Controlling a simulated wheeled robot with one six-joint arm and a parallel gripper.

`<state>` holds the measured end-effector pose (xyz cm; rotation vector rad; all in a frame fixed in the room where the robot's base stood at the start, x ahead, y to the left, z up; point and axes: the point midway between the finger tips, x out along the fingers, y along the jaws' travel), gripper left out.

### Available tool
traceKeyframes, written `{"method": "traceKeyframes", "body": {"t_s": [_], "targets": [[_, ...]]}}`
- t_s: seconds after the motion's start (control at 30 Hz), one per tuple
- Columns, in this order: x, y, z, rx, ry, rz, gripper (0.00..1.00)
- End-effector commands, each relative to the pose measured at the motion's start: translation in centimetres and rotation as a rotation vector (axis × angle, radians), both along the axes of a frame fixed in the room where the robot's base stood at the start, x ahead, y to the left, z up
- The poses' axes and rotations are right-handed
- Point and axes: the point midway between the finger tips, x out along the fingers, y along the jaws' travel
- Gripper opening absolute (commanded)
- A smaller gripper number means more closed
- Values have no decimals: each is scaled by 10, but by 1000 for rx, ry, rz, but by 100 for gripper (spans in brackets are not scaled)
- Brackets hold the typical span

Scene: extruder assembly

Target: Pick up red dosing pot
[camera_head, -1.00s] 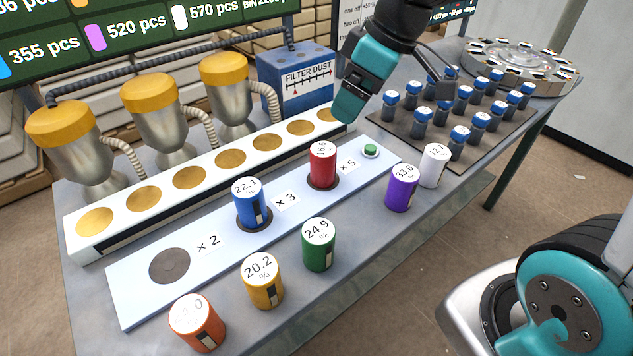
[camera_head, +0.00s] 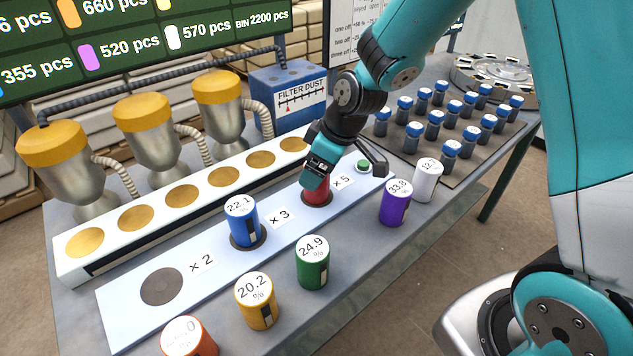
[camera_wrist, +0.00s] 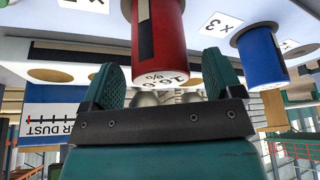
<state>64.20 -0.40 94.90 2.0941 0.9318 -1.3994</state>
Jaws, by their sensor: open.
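The red dosing pot (camera_head: 318,193) stands upright on the dark round spot marked x 5 on the white strip. My gripper (camera_head: 345,172) is over it and hides most of its upper part in the head view. In the wrist view the red pot (camera_wrist: 160,35) fills the top centre, with its white label end toward my gripper (camera_wrist: 165,85). The two green finger pads stand apart, one on each side of the pot's near end.
A blue pot (camera_head: 242,222) stands on the x 3 spot. Green (camera_head: 312,263), yellow (camera_head: 257,302), orange (camera_head: 188,340), purple (camera_head: 394,203) and white (camera_head: 427,181) pots stand along the front. The x 2 spot (camera_head: 161,287) is empty.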

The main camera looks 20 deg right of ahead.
Motion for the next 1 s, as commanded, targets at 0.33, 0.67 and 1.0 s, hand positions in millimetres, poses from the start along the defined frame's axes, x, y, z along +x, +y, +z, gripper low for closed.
{"method": "traceKeyframes", "body": {"t_s": [0.33,0.67,1.0], "targets": [[8,9,-28,0,0,0,85],[8,9,-27,0,0,0,39],[8,9,-26,1,-1,0,28]]}}
